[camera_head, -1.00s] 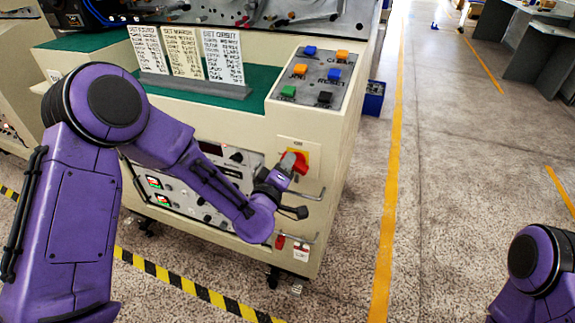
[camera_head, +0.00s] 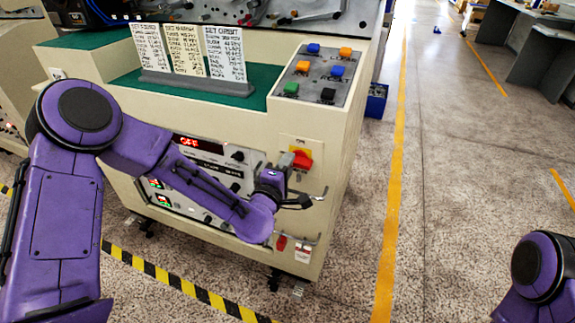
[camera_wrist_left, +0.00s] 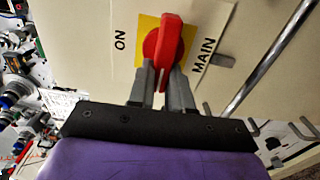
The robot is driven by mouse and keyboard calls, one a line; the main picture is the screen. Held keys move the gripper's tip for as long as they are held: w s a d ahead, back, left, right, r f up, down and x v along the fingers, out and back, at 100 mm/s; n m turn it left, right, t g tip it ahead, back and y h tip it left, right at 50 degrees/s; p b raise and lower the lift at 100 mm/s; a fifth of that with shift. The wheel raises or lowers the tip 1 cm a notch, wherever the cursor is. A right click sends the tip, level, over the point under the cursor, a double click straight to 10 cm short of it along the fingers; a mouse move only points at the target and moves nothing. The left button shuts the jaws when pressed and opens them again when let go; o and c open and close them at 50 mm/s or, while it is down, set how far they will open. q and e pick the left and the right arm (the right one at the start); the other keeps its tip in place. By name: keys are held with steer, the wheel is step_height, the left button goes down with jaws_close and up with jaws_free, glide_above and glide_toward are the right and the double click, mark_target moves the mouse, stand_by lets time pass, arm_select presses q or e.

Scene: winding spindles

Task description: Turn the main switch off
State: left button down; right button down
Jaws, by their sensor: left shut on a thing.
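The main switch is a red rotary handle (camera_head: 301,158) on a yellow plate at the upper right of the cream cabinet front. In the left wrist view the red handle (camera_wrist_left: 166,42) stands nearly upright in the picture, with "ON" printed to its left and "MAIN" to its right. My left gripper (camera_head: 287,162) is at the switch. In the left wrist view its two grey fingers (camera_wrist_left: 164,78) are closed on either side of the handle's lower end. A display (camera_head: 198,144) on the cabinet front shows red letters that look like "OFF". My right gripper is out of view.
Colored buttons (camera_head: 317,76) sit on the cabinet's sloped top panel, beside several instruction cards (camera_head: 188,50). A metal bar handle (camera_wrist_left: 268,62) runs close to the switch. Meters and knobs lie behind my left forearm. The floor to the right is open.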

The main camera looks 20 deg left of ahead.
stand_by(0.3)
arm_select(q)
steer(key=c, duration=1)
jaws_free()
steer(key=shift+c, duration=0.2)
steer(key=s, duration=1)
steer(key=shift+s+a, duration=0.2)
steer(key=shift+s, duration=0.05)
